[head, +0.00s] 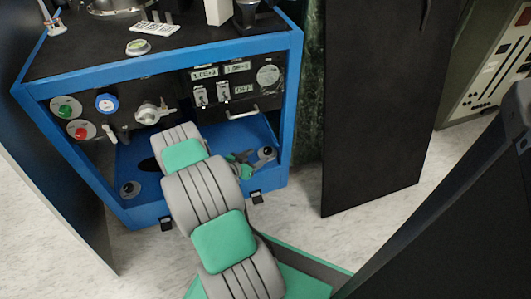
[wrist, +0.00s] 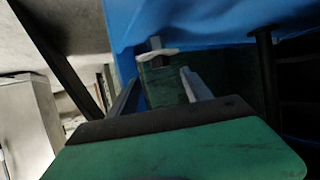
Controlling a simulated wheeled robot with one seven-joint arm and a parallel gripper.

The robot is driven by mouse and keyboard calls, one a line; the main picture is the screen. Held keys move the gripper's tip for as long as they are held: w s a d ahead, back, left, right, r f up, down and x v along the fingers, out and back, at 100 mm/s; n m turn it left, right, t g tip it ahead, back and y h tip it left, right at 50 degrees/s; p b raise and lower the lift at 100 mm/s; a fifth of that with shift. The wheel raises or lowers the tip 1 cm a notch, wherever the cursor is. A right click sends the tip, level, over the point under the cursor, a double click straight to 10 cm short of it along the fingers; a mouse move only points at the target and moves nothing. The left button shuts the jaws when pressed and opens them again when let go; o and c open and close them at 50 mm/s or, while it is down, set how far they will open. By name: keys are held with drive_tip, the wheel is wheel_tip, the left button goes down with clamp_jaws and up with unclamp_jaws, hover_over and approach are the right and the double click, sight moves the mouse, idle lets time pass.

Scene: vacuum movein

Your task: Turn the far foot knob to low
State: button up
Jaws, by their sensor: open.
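The blue-framed cabinet (head: 297,105) has two small round dark knobs with light centres low on its blue floor. One knob (head: 267,153) is at the right, the other (head: 130,188) at the front left. I cannot read a setting on either. My gripper (head: 240,163) is partly hidden behind my arm, just left of the right knob. In the wrist view my gripper (wrist: 160,76) is open, its two grey fingers apart. A pale, wing-shaped handle (wrist: 157,53) shows just beyond the fingertips, against blue; I cannot tell whether they touch it.
The cabinet's upright panel holds green (head: 66,107), red (head: 82,130) and blue (head: 107,103) knobs, a valve handle (head: 150,112), switches and small displays. A dark panel (head: 372,110) stands to the right. Pale floor (head: 300,215) is open in front.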

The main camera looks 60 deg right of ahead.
sight(267, 150)
drive_tip(key=b+x, duration=0.2)
drive_tip(key=x, duration=0.4)
drive_tip(key=shift+f+b, duration=0.25)
drive_tip(key=shift+b, duration=0.15)
drive_tip(key=shift+d, duration=0.6)
drive_tip(key=shift+c, duration=0.5)
clamp_jaws()
